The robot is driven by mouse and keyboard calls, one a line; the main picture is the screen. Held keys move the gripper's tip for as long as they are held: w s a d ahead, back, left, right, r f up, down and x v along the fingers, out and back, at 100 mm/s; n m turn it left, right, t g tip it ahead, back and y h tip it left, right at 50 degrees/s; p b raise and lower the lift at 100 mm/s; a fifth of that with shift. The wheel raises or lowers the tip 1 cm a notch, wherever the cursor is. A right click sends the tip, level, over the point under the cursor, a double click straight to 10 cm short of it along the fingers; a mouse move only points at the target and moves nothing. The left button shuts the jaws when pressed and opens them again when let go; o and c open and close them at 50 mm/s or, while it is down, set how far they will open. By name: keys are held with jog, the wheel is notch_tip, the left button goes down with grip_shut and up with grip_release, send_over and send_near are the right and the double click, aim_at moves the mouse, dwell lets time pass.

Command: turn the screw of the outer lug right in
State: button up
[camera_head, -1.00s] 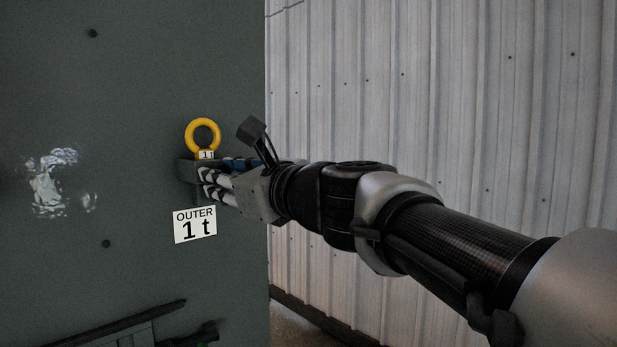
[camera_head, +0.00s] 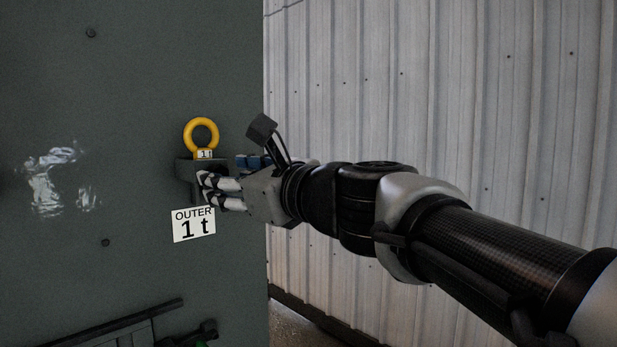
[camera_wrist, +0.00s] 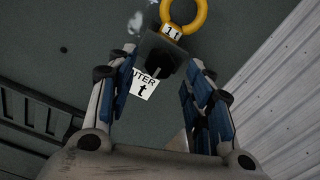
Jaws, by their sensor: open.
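The outer lug is a yellow ring (camera_head: 201,133) with a small "1 t" tag, standing on a dark block (camera_head: 187,168) on the grey-green panel. The ring (camera_wrist: 186,14) and block (camera_wrist: 160,51) also show at the top of the wrist view. A thin dark screw (camera_wrist: 155,71) sticks out from the block toward my gripper. My gripper (camera_head: 222,173) is open at the right of the block. In the wrist view its blue-padded fingers (camera_wrist: 160,75) stand either side of the screw, apart from it. In the head view I cannot make out the screw clearly.
An "OUTER 1 t" label (camera_head: 194,224) is on the panel (camera_head: 90,290) just below the block. A ribbed light wall (camera_head: 450,90) stands behind at the right. Dark bars (camera_head: 120,325) show at the lower left.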

jog(key=v, duration=1)
jog(key=s+d+f+n+g+h+b, duration=0.15)
jog(key=f+n+b, duration=0.3)
jog(key=f, duration=0.75)
jog(key=s+d+f+n+g+h+b, duration=0.1)
jog(key=s+d+f+n+h+b, duration=0.3)
jog(key=f, duration=0.7)
jog(key=s+d+f+n+g+b, duration=0.1)
jog(key=s+f+n+b, duration=0.15)
jog(key=f+b, duration=0.65)
jog(key=s+d+f+n+g+h+b, duration=0.1)
jog(key=s+d+f+n+h+b, duration=0.1)
jog(key=f, duration=0.9)
jog(key=s+d+f+n+g+h+b, duration=0.1)
jog(key=s+d+f+n+h+b, duration=0.2)
jog(key=d+f, duration=0.5)
jog(key=s+d+f+n+g+h+b, duration=0.1)
jog(key=s+d+f+n+h+b, duration=0.2)
jog(key=f, duration=1.1)
jog(key=s+d+n+b, duration=0.1)
jog(key=s+d+n, duration=0.1)
jog(key=s+n, duration=0.1)
jog(key=shift+d+n+g+b, duration=0.15)
jog(key=shift+n+g+b, duration=0.15)
jog(key=shift+g, duration=0.05)
jog(key=shift+f, duration=0.1)
